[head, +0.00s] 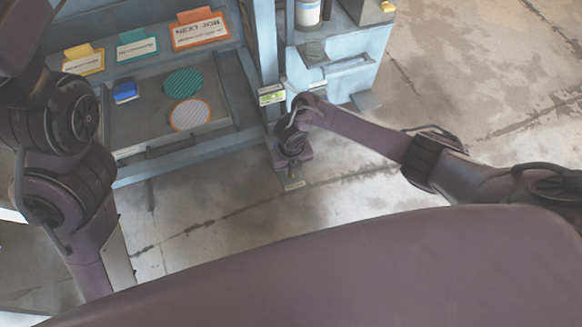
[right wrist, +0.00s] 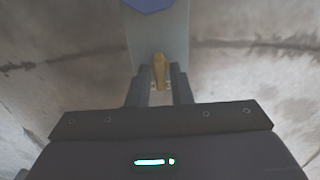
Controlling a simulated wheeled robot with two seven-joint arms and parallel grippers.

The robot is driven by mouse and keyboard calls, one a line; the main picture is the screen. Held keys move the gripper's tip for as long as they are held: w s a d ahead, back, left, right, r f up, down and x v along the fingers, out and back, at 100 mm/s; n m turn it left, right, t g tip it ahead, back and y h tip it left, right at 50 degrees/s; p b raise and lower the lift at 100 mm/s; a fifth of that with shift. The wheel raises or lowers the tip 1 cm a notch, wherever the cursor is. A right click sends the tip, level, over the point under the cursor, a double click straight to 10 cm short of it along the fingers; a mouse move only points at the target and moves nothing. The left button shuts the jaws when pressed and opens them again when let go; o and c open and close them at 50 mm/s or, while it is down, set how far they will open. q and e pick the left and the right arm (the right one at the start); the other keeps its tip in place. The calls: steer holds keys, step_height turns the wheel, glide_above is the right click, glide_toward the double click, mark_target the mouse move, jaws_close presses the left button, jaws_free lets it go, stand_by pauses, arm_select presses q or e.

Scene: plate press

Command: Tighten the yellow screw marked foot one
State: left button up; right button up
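The yellow screw (right wrist: 160,70) shows in the right wrist view as a narrow upright yellow piece in front of a pale grey strip (right wrist: 172,40). My right gripper (right wrist: 161,84) has its two dark fingers close on either side of it and looks shut on it. In the head view my right gripper (head: 291,178) points down beside the lower right corner of the blue-grey press frame, low over the floor. The screw is too small and covered to make out there. No foot marking is readable. My left arm is at the left of the head view; its gripper is outside the picture.
A tray (head: 130,150) on the press holds a green striped disc (head: 184,83), a pale striped disc (head: 189,115) and a blue block (head: 125,91). An orange "NEXT JOB" card (head: 200,31) stands behind. A blue-grey cabinet (head: 350,75) stands right. Floor (head: 480,90) is clear.

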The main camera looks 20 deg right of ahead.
jaws_close()
